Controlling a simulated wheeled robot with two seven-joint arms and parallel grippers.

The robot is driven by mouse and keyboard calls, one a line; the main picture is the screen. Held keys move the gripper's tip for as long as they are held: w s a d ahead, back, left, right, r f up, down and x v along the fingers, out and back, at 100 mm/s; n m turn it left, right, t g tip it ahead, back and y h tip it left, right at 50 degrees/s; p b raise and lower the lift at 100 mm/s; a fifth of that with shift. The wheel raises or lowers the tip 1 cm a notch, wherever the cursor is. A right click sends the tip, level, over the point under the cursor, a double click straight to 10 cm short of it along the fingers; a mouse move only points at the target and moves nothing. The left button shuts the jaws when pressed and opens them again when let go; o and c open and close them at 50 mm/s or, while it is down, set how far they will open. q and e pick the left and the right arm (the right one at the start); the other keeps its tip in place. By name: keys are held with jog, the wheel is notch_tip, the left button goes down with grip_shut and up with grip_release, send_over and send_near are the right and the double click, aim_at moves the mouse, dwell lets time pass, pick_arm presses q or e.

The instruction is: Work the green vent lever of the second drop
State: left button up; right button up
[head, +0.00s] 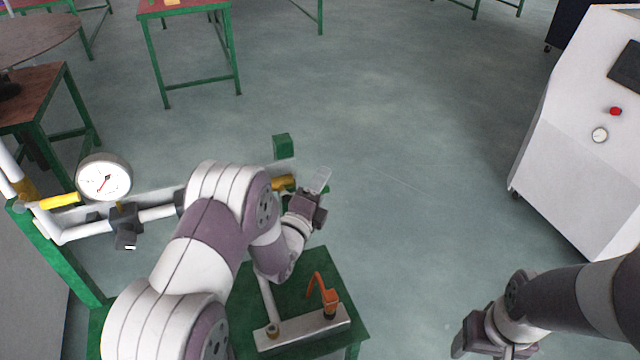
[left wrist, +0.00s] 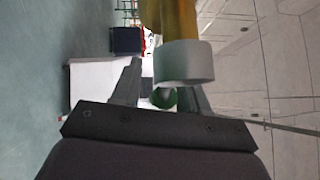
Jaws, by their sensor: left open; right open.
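My left gripper (head: 318,186) is open at the far right end of the pipe rig, past a yellow pipe section (head: 284,183). In the left wrist view a yellow pipe (left wrist: 176,22) with a white collar (left wrist: 183,62) hangs in front of the open fingers (left wrist: 160,90). A small round green part (left wrist: 163,99) shows below the collar, between the fingers; I cannot tell if it is the vent lever or if a finger touches it. In the head view my left arm hides much of the rig. My right gripper (head: 468,342) is open and empty at the lower right.
A pressure gauge (head: 104,178) and a black valve (head: 126,222) sit on the rig's left part. An orange lever (head: 327,297) stands on a white block (head: 302,334) on a green stand below. A white cabinet (head: 570,150) is at the right. The floor between is clear.

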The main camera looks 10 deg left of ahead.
pick_arm(q)
grip_shut()
